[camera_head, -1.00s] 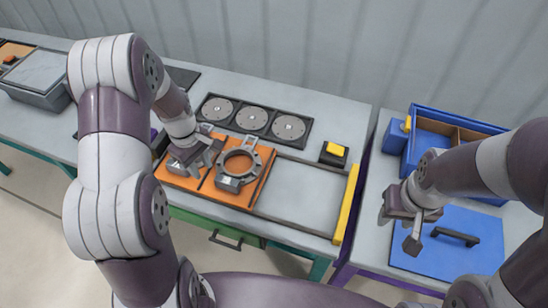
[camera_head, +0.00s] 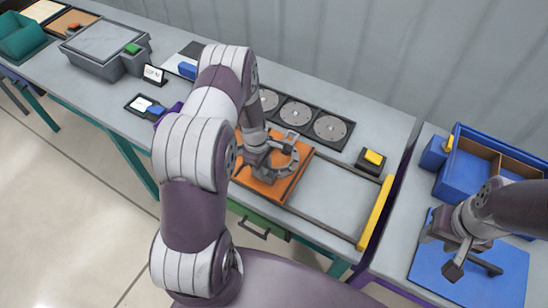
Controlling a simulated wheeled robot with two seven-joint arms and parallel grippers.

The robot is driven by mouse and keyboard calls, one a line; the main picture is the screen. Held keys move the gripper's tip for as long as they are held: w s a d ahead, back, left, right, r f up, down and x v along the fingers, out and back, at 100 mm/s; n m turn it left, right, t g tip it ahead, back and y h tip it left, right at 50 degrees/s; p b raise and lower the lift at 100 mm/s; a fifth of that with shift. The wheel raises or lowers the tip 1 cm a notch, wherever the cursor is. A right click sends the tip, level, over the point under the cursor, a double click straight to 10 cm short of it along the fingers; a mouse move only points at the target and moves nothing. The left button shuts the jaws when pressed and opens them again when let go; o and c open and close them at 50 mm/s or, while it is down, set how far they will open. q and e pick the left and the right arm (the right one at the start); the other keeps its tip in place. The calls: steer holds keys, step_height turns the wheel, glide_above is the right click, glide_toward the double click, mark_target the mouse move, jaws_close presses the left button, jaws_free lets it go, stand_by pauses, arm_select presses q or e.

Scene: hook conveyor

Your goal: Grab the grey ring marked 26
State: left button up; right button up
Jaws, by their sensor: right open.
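A grey ring (camera_head: 292,165) lies on an orange plate (camera_head: 301,182) on the table. I cannot read a number on it. My left gripper (camera_head: 262,160) is at the ring's left side, over the orange plate, and partly hides both. The fingers blend with the grey ring, so I cannot tell whether they are open or grip it.
Several round grey discs (camera_head: 331,127) sit in a dark holder behind the plate. A yellow button (camera_head: 374,158) and a yellow bar (camera_head: 375,212) stand to the right. A blue box (camera_head: 470,165) is at the back right. A grey scale-like device (camera_head: 105,45) stands far left.

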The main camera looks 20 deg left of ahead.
arm_select(q)
steer(key=shift+w+f, duration=0.1)
steer(key=shift+f, duration=0.65)
steer(key=c, duration=0.6)
steer(key=shift+r, duration=0.1)
jaws_close()
